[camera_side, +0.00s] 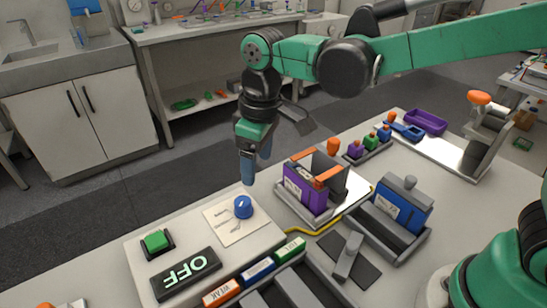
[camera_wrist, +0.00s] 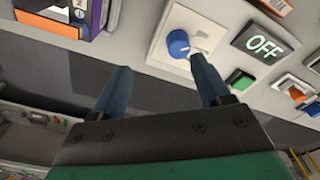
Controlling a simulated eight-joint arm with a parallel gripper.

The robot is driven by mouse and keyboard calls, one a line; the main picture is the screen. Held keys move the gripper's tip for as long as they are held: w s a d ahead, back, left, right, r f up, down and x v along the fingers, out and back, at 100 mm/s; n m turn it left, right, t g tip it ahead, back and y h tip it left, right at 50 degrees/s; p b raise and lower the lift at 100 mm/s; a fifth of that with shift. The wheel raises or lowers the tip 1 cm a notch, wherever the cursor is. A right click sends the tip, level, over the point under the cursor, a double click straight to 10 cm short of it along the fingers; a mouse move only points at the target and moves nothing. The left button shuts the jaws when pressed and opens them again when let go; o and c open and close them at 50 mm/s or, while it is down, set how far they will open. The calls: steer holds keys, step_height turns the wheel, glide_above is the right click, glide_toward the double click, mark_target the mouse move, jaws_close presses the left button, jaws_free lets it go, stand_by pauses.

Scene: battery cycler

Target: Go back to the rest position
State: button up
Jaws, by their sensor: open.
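My gripper (camera_side: 249,180) hangs pointing down above the far edge of the white control panel, near the blue knob (camera_side: 243,207). In the wrist view my gripper (camera_wrist: 165,75) shows two blue fingers spread apart with nothing between them. The blue knob (camera_wrist: 178,43) sits on its white plate (camera_wrist: 205,35), just beyond the fingertips and close to one of them. I cannot tell whether that finger touches it.
The panel also has a green button (camera_side: 157,241) and a display reading OFF (camera_side: 186,273). A grey lever (camera_side: 348,256) lies in front.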

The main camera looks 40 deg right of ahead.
steer(key=s+d+r+m+t, duration=0.1)
steer(key=s+d+m+t, duration=0.5)
steer(key=d, duration=0.6)
steer(key=shift+s+d+r+m, duration=0.15)
steer(key=shift+s+d+m, duration=0.2)
steer(key=shift+s, duration=0.4)
